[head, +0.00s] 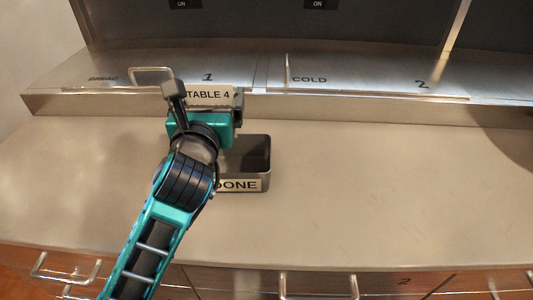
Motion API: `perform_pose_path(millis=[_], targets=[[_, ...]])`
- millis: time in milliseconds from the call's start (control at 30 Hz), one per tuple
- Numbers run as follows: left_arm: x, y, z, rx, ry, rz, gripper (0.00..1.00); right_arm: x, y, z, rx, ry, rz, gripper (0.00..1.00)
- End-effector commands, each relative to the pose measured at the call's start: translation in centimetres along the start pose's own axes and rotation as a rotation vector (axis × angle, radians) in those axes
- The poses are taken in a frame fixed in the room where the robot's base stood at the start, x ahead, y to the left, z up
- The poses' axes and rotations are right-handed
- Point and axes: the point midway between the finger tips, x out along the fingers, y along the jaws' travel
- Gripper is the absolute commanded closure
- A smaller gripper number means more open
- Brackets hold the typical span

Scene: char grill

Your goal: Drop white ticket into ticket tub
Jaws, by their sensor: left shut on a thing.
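A white ticket (208,94) printed "TABLE 4" shows upright just beyond my left gripper (206,105). The left gripper is shut on the ticket; the gripper body hides the ticket's lower part. A dark open tub (264,181) with a white "DONE" label stands on the counter, just below and to the right of the gripper in the picture. My left arm and gripper cover the tub's left side. The part of its inside that shows looks empty. My right gripper is not in view.
The beige counter (380,190) is clear to the right of the tub. Behind it runs a raised metal ledge (350,80) marked "BREAD", "1", "COLD" and "2". A wire handle or rack (151,69) stands on the ledge near "BREAD". Drawer handles (318,291) line the front edge.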

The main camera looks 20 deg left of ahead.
Motion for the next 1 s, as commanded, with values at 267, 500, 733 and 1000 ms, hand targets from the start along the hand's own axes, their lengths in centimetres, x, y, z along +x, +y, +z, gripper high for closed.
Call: perform_pose_path(millis=[267,500,733,1000], targets=[[0.4,0.1,0.4,0.0,0.01,0.01,0.34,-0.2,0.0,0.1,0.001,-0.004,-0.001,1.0],[0.3,0.1,-2.4,0.002,0.013,0.008,0.34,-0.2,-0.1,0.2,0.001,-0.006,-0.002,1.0],[0.3,0.1,-4.8,0.0,0.007,0.007,0.34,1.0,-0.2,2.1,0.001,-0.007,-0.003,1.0],[0.3,0.1,-5.1,0.0,0.008,0.007,0.34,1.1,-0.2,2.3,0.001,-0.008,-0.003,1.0]])
